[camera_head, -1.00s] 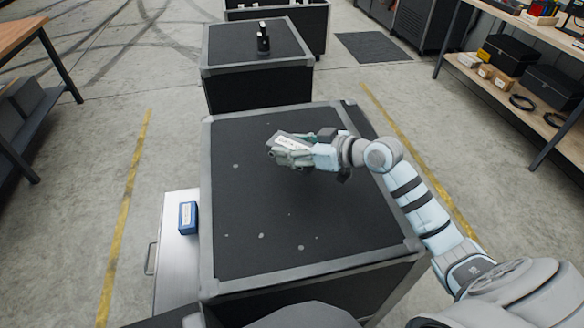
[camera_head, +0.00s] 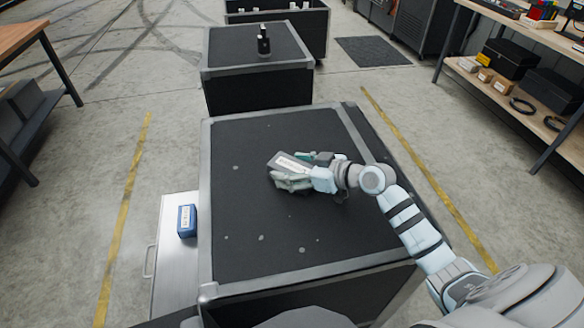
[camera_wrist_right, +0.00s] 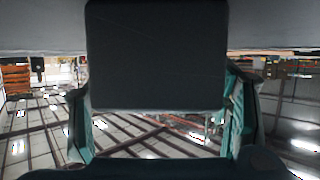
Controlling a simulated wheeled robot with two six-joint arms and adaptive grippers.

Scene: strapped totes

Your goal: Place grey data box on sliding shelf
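The grey data box (camera_head: 287,163), with a white label, is held over the black top of the large case in the head view. My right gripper (camera_head: 292,171) is shut on it. In the right wrist view the data box (camera_wrist_right: 155,55) is a dark block between the two fingers of the gripper (camera_wrist_right: 158,105). The sliding shelf (camera_head: 174,277) is a silver tray pulled out from the left side of the case, with a handle on its outer edge. The box is to the right of the shelf and apart from it. My left gripper is not in view.
A blue box (camera_head: 187,220) with a white label stands on the shelf, next to the case. The strapped case (camera_head: 240,240) lies between the held box and the shelf. A second case (camera_head: 225,50) stands behind, with a dark object on it. The shelf's front part is bare.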

